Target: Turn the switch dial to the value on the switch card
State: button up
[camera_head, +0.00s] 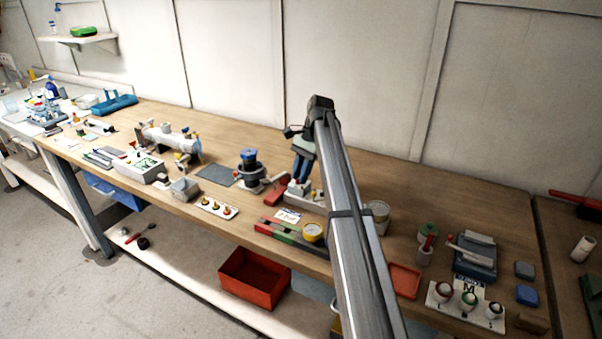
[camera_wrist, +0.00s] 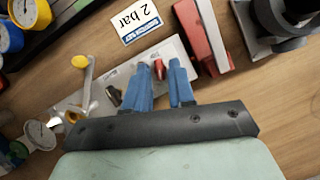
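A white panel (camera_wrist: 95,82) lies on the bench and carries a small red knob (camera_wrist: 158,68) and a black knob (camera_wrist: 113,97). Small labels beside the knobs are too blurred to read. A card with a blue header, reading "2 bar" (camera_wrist: 136,20), lies beside the panel; it also shows in the head view (camera_head: 288,216). The header is hard to read. My gripper (camera_wrist: 161,66) is over the panel, its two blue fingers apart on either side of the red knob. I cannot tell whether they touch it. In the head view my gripper (camera_head: 299,186) points down at the panel.

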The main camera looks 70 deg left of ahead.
jog(key=shift+o, duration=0.9)
jog(key=shift+w+a+r, duration=0.1)
jog(key=shift+w+r, duration=0.1)
jog(key=shift+r, duration=0.3)
jog(key=shift+w+a+r, duration=0.1)
jog(key=shift+w+a, duration=0.1)
jog(key=shift+w, duration=0.1)
jog(key=w+a, duration=0.5)
jog(key=w, duration=0.5)
